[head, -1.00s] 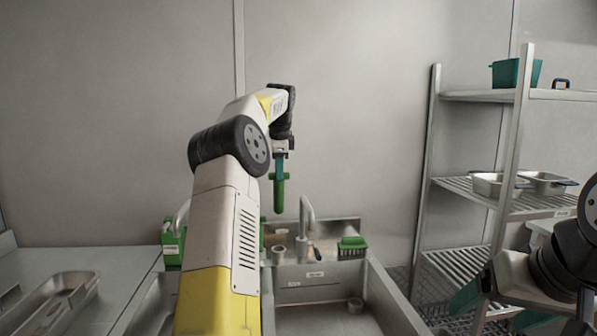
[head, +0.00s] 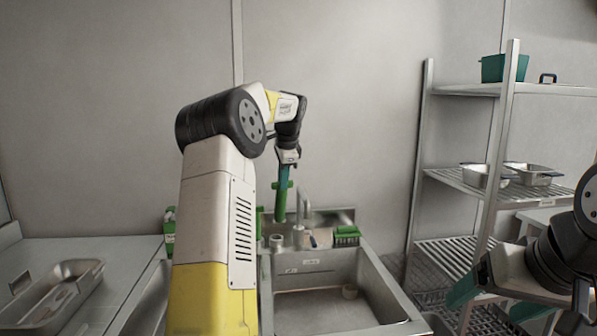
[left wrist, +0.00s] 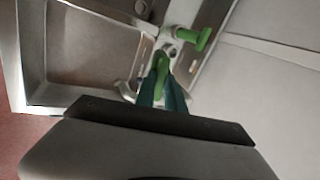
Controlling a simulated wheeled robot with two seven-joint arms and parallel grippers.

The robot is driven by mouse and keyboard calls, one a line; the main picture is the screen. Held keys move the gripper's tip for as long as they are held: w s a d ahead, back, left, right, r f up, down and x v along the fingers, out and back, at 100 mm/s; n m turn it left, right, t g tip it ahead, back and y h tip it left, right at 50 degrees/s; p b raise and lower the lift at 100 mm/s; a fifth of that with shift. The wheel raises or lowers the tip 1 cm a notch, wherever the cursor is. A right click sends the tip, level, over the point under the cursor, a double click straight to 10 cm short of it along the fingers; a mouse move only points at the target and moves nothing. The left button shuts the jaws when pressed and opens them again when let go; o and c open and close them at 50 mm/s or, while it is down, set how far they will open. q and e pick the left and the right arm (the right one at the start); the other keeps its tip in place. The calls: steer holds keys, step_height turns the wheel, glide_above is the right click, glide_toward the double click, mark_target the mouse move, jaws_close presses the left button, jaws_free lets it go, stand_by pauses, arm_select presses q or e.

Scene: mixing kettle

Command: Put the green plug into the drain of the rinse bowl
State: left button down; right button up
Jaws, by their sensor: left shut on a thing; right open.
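My left gripper (head: 283,178) is shut on a long green piece (head: 281,205), apparently the green plug, which hangs nearly upright, slightly tilted, in front of the wall near the tap. In the left wrist view the teal fingers (left wrist: 163,92) close around the green piece (left wrist: 160,64). The right-hand sink bowl (head: 322,306) is below and right of it; its label is too small to read, so I cannot tell whether it is the rinse bowl. No drain hole is clearly visible. My right gripper (head: 495,303) is open and empty at the lower right.
A metal tray (head: 62,290) is on the left counter; a shelf rack (head: 482,185) stands right.

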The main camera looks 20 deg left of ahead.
arm_select(q)
steer(key=s+d+f+n+g, duration=0.1)
steer(key=s+d+f+n, duration=0.2)
steer(key=s+d+f, duration=0.2)
steer(key=s+d+f+n+g+y, duration=0.1)
steer(key=s+d+f+n, duration=0.3)
steer(key=f, duration=0.8)
steer(key=s+d+f+n+g+y, duration=0.1)
steer(key=s+d+f+n, duration=0.3)
steer(key=s+d+f, duration=0.2)
step_height(320, 180, down, 3)
steer(key=shift+s+d+r+g, duration=0.1)
steer(key=shift+s+d+g, duration=0.25)
steer(key=shift+d, duration=0.8)
steer(key=shift+w, duration=0.15)
